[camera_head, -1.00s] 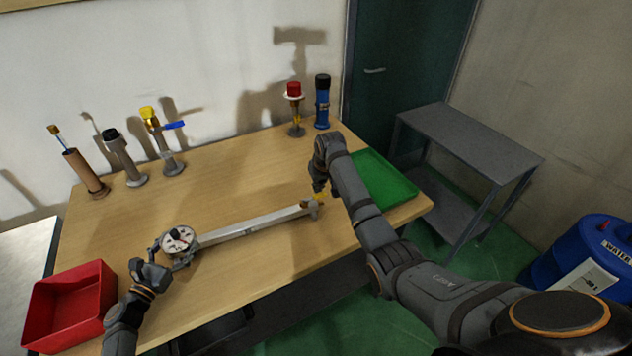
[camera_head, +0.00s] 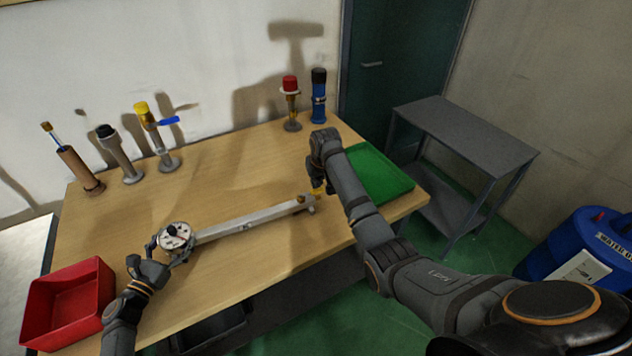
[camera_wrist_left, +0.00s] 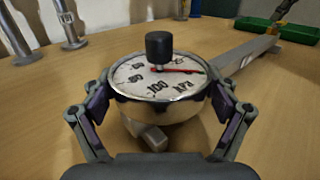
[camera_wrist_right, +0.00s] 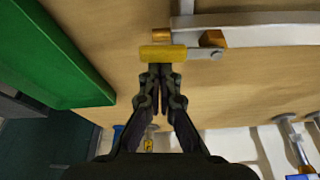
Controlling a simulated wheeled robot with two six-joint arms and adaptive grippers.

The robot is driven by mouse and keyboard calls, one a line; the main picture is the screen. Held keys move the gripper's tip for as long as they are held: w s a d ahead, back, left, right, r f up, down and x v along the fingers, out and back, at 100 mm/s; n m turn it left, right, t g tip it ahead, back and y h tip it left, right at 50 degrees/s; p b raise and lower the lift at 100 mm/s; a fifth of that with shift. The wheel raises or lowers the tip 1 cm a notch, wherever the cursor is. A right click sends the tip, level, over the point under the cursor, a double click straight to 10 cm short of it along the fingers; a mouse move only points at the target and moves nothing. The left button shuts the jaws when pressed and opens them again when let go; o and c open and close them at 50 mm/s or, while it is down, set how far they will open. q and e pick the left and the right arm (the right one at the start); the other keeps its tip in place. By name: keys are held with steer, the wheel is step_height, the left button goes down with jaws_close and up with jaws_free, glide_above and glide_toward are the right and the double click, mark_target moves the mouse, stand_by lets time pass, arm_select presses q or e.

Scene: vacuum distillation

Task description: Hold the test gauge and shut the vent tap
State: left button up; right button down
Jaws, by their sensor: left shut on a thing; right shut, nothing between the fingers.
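The test gauge (camera_head: 174,236) has a round white dial with a red needle and a black knob; it also fills the middle of the left wrist view (camera_wrist_left: 158,80). My left gripper (camera_head: 158,248) is shut around the gauge body, one finger on each side. A long grey bar (camera_head: 250,221) runs from the gauge to the right. At its far end is the vent tap with a yellow handle (camera_wrist_right: 163,53) and brass fittings. My right gripper (camera_wrist_right: 160,72) is shut and empty, its fingertips at the yellow handle; whether they touch it I cannot tell.
A red bin (camera_head: 68,302) stands at the table's front left and a green tray (camera_head: 378,174) at the right. Several upright fittings, including a yellow-topped one (camera_head: 158,140) and a red-capped one (camera_head: 291,105), stand along the back. A grey trolley (camera_head: 465,135) is beyond the table.

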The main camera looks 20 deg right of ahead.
steer(key=shift+s, duration=0.1)
steer(key=s+m+h, duration=0.1)
steer(key=m, duration=0.2)
steer(key=shift+s, duration=0.2)
steer(key=s+a+m+g, duration=0.1)
steer(key=m, duration=0.2)
steer(key=s+a+m+h, duration=0.1)
steer(key=s+m, duration=0.1)
steer(key=m, duration=0.1)
steer(key=s+a+m+g+h, duration=0.1)
steer(key=m, duration=0.2)
steer(key=shift+s+m+g, duration=0.25)
steer(key=shift+m+g, duration=0.05)
steer(key=shift+w, duration=0.1)
steer(key=shift+w+a, duration=0.2)
steer(key=shift+w, duration=0.5)
